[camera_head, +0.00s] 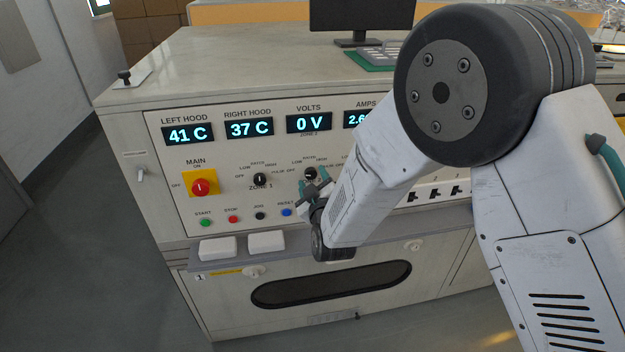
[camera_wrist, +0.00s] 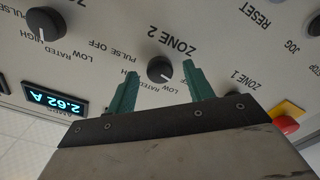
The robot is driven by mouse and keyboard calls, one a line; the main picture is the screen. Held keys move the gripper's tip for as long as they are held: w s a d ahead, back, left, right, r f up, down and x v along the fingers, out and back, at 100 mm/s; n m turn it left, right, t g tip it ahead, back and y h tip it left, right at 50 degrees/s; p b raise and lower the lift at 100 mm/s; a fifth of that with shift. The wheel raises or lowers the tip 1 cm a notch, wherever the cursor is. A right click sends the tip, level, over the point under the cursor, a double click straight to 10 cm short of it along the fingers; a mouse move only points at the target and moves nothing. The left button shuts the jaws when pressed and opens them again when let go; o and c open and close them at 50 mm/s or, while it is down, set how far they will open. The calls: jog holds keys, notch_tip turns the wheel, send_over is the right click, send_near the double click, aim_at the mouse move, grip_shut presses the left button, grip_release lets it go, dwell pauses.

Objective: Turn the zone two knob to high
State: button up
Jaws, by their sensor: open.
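The zone two knob (camera_wrist: 160,69) is a round black knob on the pale panel, below the ZONE 2 label in the wrist view. A pale mark shows on its lower side, toward the LOW lettering; its exact setting is hard to tell. My gripper (camera_wrist: 160,72) has two green fingers, open, one on each side of the knob with gaps visible. In the head view, the zone two knob (camera_head: 311,173) shows between the fingers of my gripper (camera_head: 314,182).
The zone 1 knob (camera_head: 260,179) is left of it in the head view, with the red main switch (camera_head: 201,187) farther left. Coloured buttons lie below. The VOLTS display (camera_head: 309,122) reads 0 V. My arm covers the panel's right part.

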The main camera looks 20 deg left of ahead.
jog(key=shift+w+a, duration=0.2)
jog(key=shift+w, duration=0.15)
jog(key=c, duration=1)
